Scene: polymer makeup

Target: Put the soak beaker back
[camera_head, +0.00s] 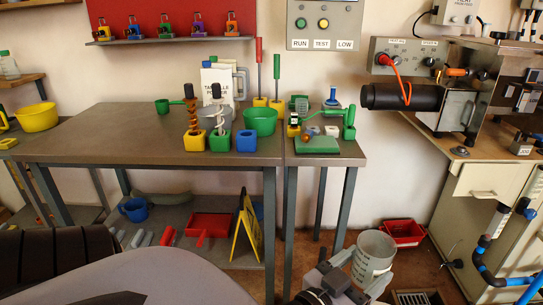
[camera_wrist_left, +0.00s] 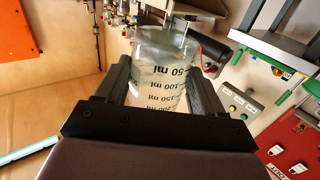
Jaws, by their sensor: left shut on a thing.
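The soak beaker (camera_head: 374,251) is a clear, whitish cup with dark ml markings. It shows at the bottom of the head view, right of centre, in front of the narrow side table. My left gripper (camera_head: 362,273) is shut on the beaker and holds it up over the floor. In the left wrist view the beaker (camera_wrist_left: 163,72) sits between the two dark fingers (camera_wrist_left: 155,95), its marked scale facing the camera. I cannot tell whether it holds liquid. My right gripper is not in view.
The grey worktable (camera_head: 110,135) holds a green bowl (camera_head: 260,121) and tools in coloured blocks. The narrow side table (camera_head: 330,158) carries a green tray and small items. A red bin (camera_head: 404,233) stands on the floor. A bench with a machine (camera_head: 455,105) stands at right.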

